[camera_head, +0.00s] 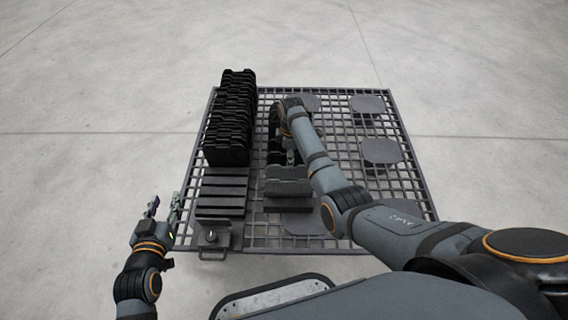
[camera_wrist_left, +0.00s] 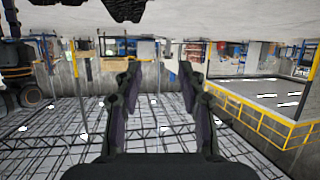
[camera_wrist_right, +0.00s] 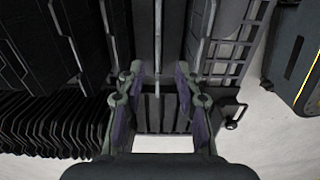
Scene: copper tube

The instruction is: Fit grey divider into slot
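Grey dividers (camera_head: 288,188) stand in the middle of the grid rack in the camera_head view, near my right gripper (camera_head: 291,156). The right arm partly hides that area. In the right wrist view my right gripper (camera_wrist_right: 160,85) has its fingers apart, with the thin edge of a panel (camera_wrist_right: 158,45) between them and gaps on both sides. A slotted block (camera_head: 222,188) with several grooves lies left of the dividers; grooves also show in the right wrist view (camera_wrist_right: 155,115). My left gripper (camera_head: 163,208) is open and empty, outside the rack's left edge.
A row of black dividers (camera_head: 231,120) stands at the back left of the grid rack (camera_head: 400,178). Flat grey plates (camera_head: 381,151) lie on its right side. A small handle (camera_head: 212,254) sits at the front left edge. The floor around is clear.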

